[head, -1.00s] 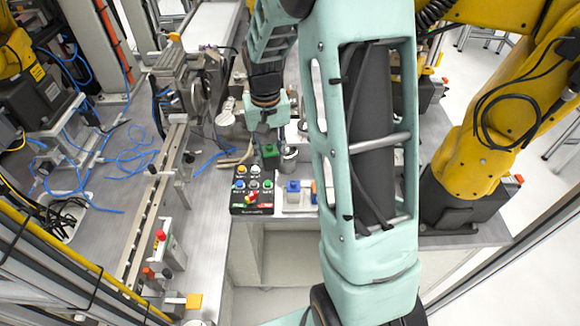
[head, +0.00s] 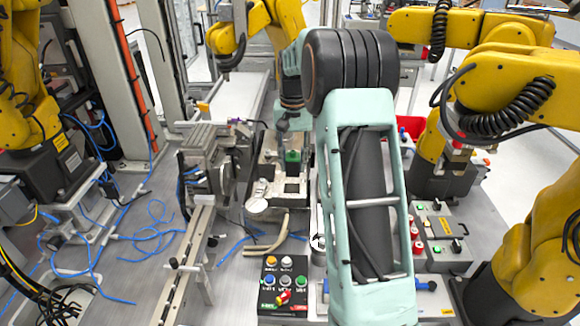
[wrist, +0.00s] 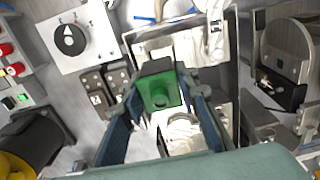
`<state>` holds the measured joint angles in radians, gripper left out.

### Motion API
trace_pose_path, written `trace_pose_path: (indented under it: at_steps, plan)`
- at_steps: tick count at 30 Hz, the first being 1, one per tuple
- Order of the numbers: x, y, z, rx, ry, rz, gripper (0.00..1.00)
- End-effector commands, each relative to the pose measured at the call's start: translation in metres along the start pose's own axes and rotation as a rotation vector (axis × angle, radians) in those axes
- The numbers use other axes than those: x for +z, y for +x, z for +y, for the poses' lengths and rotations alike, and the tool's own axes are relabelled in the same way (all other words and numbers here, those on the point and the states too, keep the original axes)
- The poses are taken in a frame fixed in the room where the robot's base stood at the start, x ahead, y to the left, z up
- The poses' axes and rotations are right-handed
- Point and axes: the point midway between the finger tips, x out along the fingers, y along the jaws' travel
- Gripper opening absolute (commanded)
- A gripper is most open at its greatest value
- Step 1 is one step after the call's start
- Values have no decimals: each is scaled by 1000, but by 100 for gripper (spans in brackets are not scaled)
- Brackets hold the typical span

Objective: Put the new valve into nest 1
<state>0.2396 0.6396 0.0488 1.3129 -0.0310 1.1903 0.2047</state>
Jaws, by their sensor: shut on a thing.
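The valve, a small block with green sides and a dark top (wrist: 160,90), is between the fingertips of my gripper (wrist: 162,104) in the wrist view. My gripper is shut on it. In the head view the green valve (head: 292,156) hangs under my gripper (head: 293,146), above a metal fixture (head: 262,190). In the wrist view a bright metal frame with a pocket (wrist: 208,78) lies below and around the valve. Any nest number is not readable, and the valve hides part of the pocket, so I cannot tell whether they touch.
A black button box (head: 284,284) stands at the front. A rail (head: 190,262) runs along the left. Grey control boxes (head: 440,238) stand right of my arm. Yellow robot arms (head: 530,250) stand on both sides. A black rotary knob on a white plate (wrist: 70,40) shows left of my gripper.

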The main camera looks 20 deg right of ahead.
Motion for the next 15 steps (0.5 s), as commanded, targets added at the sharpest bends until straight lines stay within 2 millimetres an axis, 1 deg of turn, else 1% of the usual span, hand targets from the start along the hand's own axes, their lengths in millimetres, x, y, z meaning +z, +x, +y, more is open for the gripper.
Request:
trace_pose_path:
  at_steps: [8, 15]
  plan:
    - [-1, 1, 1, 0, 3, 0, 2]
    - [-1, 12, 1, 0, 3, 0, 2]
